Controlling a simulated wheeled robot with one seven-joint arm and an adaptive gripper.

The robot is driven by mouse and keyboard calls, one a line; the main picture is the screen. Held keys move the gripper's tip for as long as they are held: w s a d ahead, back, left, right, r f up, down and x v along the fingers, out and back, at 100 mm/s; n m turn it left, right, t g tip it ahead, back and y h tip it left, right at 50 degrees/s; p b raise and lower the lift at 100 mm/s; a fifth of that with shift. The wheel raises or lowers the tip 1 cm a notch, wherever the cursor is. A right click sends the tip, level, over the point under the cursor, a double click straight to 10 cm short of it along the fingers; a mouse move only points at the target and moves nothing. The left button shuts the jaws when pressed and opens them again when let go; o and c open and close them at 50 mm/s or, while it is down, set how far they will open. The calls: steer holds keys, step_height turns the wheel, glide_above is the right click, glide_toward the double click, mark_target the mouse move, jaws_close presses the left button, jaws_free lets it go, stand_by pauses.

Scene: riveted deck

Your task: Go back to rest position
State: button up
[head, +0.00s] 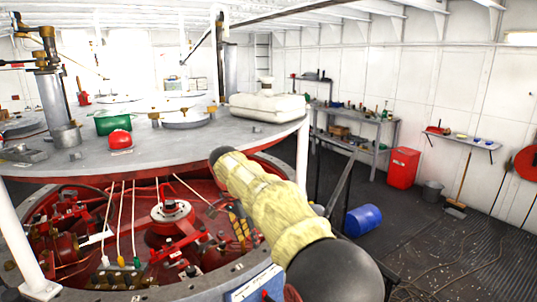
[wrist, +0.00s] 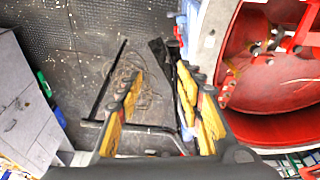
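In the wrist view my gripper (wrist: 160,73) has its two yellow-and-black fingers spread apart. Nothing is held between them, and dark floor shows through the gap. The fingers point out over the floor, just left of a round red-lined housing (wrist: 275,90) with a pale rim. In the head view my arm in its yellow sleeve reaches over the right edge of the big round machine.
A round grey tabletop (head: 190,148) above the open red machinery bears a green pot (head: 113,122), a red dome (head: 119,139) and a white bundle (head: 268,107). A grey cabinet (wrist: 25,100) is left in the wrist view.

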steer(key=s+d+r+n+t+y, duration=0.15)
steer(key=s+d+r, duration=0.25)
steer(key=s+d, duration=0.55)
steer(key=s+d+r+n, duration=0.3)
steer(key=s+d+r, duration=0.1)
steer(key=s+d, duration=0.5)
steer(key=s+d+f+n, duration=0.1)
steer(key=s+d+f, duration=0.1)
steer(key=s, duration=0.5)
steer(key=s+d+f+n+t, duration=0.1)
steer(key=s+d+f+n, duration=0.1)
steer(key=s+f, duration=0.2)
steer(key=s+d+f+n+t, duration=0.1)
steer(key=s+d+f, duration=0.1)
steer(key=s, duration=0.8)
steer(key=shift+d+f+n, duration=0.3)
steer(key=shift+f+n, duration=0.05)
steer(key=shift+f, duration=0.4)
steer(key=shift+y, duration=0.25)
steer(key=shift+c, duration=0.5)
